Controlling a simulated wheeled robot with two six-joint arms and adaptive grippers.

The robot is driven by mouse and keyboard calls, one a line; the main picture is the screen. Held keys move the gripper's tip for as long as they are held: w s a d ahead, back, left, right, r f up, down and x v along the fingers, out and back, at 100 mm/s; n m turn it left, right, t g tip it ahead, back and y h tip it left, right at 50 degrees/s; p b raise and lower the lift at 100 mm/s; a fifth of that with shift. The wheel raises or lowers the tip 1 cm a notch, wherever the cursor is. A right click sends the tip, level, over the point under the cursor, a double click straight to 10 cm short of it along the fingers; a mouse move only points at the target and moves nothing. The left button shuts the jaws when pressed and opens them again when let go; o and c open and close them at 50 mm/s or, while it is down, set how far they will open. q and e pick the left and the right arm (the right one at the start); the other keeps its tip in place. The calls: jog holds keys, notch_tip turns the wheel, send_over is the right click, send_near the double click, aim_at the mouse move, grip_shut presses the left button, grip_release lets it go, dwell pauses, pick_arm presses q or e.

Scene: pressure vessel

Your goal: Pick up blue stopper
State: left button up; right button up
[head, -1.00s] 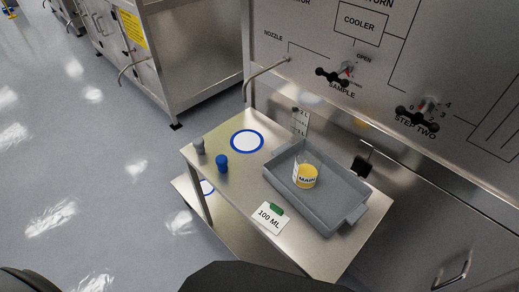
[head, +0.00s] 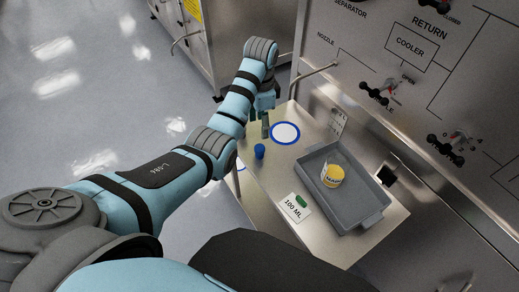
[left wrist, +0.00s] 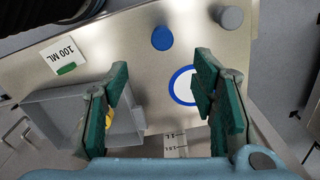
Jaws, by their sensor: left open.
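The blue stopper (head: 259,152) stands upright on the steel table near its left edge. It also shows from above in the left wrist view (left wrist: 162,38), beyond my fingertips, with nothing gripping it. My left gripper (head: 259,122) has green fingers pointing down over the left back corner of the table, behind the stopper. In the left wrist view my left gripper (left wrist: 162,72) is open and empty, with its fingers wide apart. My right gripper is not in view.
A grey stopper (left wrist: 229,17) stands near the blue one. A blue-ringed white circle (head: 285,133) marks the table. A grey tray (head: 350,217) holds a beaker with yellow contents (head: 332,176). A 100 ML card (head: 295,208) lies in front. A nozzle pipe (head: 315,75) juts from the panel.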

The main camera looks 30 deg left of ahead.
aim_at(260, 147)
pick_arm(q)
jog(key=f+b, duration=0.2)
jog(key=f, duration=0.5)
jog(key=f+b, duration=0.2)
jog(key=f, duration=0.5)
jog(key=shift+w+a, duration=0.1)
jog(key=shift+a, duration=0.1)
jog(key=c, duration=1.1)
